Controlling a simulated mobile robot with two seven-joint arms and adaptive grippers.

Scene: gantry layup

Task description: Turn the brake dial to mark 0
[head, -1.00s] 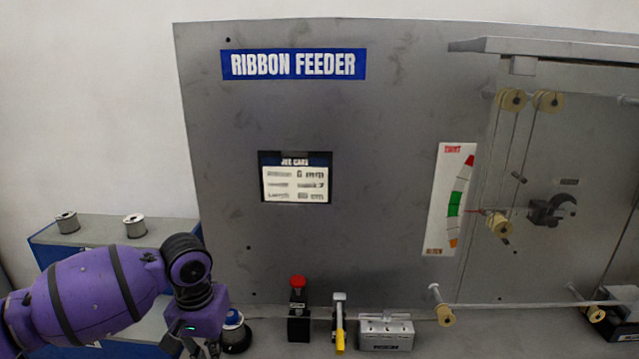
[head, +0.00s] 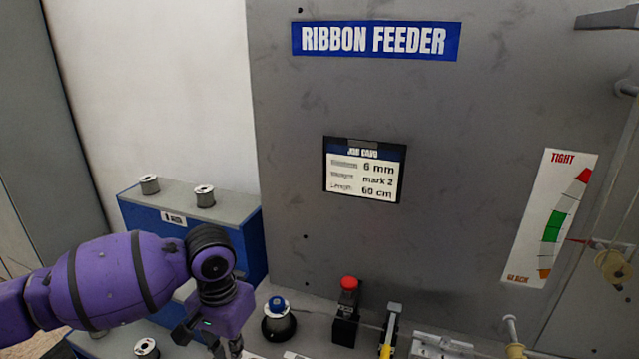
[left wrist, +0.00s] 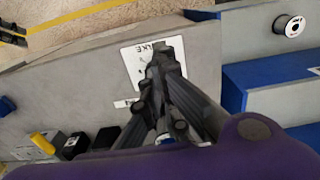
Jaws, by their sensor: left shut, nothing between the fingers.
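A white plate with dark lettering ending in "KE" (left wrist: 133,62) lies on the grey surface in the left wrist view. My left gripper (left wrist: 164,55) is shut and empty, with its fingers over this plate. The fingers cover much of the plate, and I cannot make out the brake dial or its pointer; whether the fingers touch it cannot be told. In the head view my left gripper (head: 228,348) is at the bottom edge, partly cut off, left of a black-based spool holder with a blue cap (head: 277,304). My right gripper is in neither view.
A red button on a black box (head: 347,305) and a yellow-tipped lever (head: 390,330) stand right of the holder. A job card (head: 363,171) reads 6 mm, mark 2, 60 cm. Spools (head: 204,196) stand on a grey-topped blue block (head: 240,225) behind my arm.

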